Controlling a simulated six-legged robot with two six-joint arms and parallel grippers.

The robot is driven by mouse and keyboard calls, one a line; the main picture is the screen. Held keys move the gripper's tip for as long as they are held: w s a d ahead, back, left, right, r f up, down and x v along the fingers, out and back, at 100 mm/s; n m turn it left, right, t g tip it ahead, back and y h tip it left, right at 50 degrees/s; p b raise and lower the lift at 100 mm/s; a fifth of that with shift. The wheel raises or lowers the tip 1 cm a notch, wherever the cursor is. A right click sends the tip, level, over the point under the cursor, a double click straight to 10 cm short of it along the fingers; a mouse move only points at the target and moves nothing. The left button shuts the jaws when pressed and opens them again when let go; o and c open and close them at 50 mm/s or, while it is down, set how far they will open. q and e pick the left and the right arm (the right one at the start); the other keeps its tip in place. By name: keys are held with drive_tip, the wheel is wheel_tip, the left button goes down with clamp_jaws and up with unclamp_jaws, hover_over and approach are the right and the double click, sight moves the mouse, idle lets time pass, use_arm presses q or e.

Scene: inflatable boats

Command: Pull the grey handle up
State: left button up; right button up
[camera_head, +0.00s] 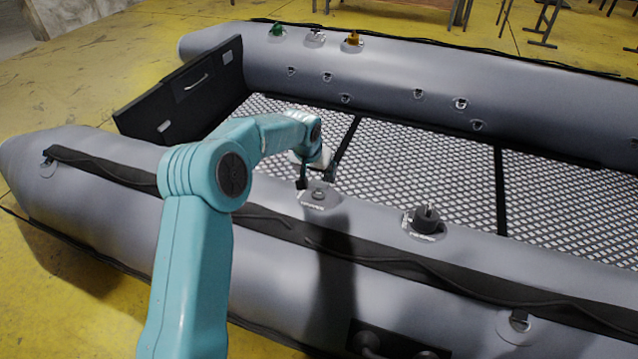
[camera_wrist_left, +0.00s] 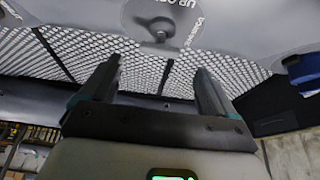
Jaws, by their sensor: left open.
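The grey handle (camera_head: 319,194) is a small knob on a pale round patch on the near tube of the boat. It also shows in the wrist view (camera_wrist_left: 160,31) at the top, on a disc with white lettering. My left gripper (camera_head: 316,183) is right above and beside it in the head view. In the wrist view my left gripper (camera_wrist_left: 158,80) has its two fingers spread apart with nothing between them. The handle is beyond the fingertips, roughly in line with the gap. Whether a finger touches it cannot be told. My right gripper is not in view.
A larger dark valve (camera_head: 427,219) stands on the near tube to the right. Green (camera_head: 277,29), white (camera_head: 315,37) and orange (camera_head: 353,40) knobs sit on the far tube. A black transom board (camera_head: 190,85) is at left. The mesh floor (camera_head: 420,165) is clear.

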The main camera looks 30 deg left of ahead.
sight(319, 182)
use_arm(q)
drive_tip(key=b+x, duration=0.1)
drive_tip(key=x, duration=0.4)
drive_tip(key=shift+w+a+f, duration=0.1)
drive_tip(key=shift+w+f, duration=0.1)
drive_tip(key=shift+f, duration=0.1)
drive_tip(key=c, duration=1.5)
drive_tip(key=r, duration=0.1)
drive_tip(key=r+p, duration=0.2)
drive_tip(key=shift+w+r, duration=0.15)
drive_tip(key=shift+w, duration=0.1)
drive_tip(key=shift+w+a, duration=0.1)
drive_tip(key=o, duration=1.5)
